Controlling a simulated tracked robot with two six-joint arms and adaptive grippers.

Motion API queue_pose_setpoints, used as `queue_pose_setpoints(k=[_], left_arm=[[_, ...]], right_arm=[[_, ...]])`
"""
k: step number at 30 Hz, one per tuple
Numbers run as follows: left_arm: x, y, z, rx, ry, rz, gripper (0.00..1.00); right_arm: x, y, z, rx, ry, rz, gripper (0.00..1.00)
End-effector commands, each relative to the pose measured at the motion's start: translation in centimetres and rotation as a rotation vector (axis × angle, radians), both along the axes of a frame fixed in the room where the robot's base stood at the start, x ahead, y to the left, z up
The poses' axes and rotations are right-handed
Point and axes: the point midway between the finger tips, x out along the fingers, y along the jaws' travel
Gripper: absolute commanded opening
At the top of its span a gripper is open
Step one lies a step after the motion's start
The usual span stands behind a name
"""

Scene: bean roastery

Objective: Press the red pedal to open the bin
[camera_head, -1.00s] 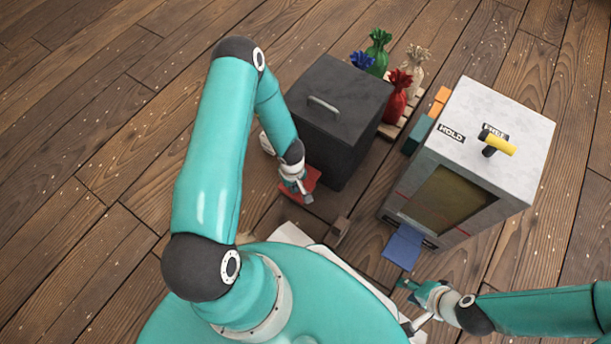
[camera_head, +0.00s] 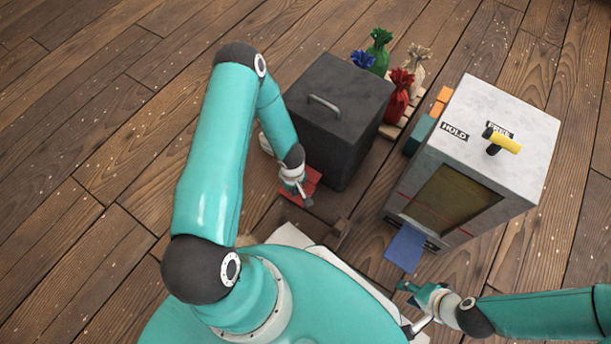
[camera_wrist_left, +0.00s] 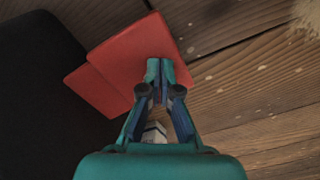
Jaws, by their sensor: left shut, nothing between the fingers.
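The red pedal (camera_head: 312,180) sticks out low at the front of the dark grey bin (camera_head: 338,120). The bin's lid, with a metal handle, lies closed on top. My left gripper (camera_head: 307,201) is shut and empty, right over the pedal's front part. In the left wrist view the fingertips (camera_wrist_left: 160,68) overlap the red pedal (camera_wrist_left: 130,55); I cannot tell whether they touch it. The bin's side (camera_wrist_left: 35,85) fills the left of that view. My right gripper (camera_head: 404,286) is low near the front of my base, too small to read its jaws.
A pale box-shaped machine (camera_head: 490,140) with a yellow-handled lever (camera_head: 503,141) and a blue flap (camera_head: 405,248) stands right of the bin. Tied sacks, one of them red (camera_head: 397,95), stand on a pallet behind. The wooden floor at left is clear.

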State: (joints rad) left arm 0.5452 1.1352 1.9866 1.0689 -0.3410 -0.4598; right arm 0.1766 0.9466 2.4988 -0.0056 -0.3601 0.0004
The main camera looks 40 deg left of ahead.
Motion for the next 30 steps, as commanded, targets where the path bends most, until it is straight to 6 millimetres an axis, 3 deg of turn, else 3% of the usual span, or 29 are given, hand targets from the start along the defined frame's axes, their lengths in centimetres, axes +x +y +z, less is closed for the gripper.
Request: queue_pose_setpoints(k=[19,30], left_arm=[[-0.2,-0.1,-1.0,-0.002,0.004,0.001,0.0],[-0.2,-0.1,0.2,-0.003,0.003,0.001,0.0]], right_arm=[[0.0,0.0,-0.6,0.0,0.0,0.0,0.4],[0.0,0.0,0.6,0.0,0.0,0.0,0.4]])
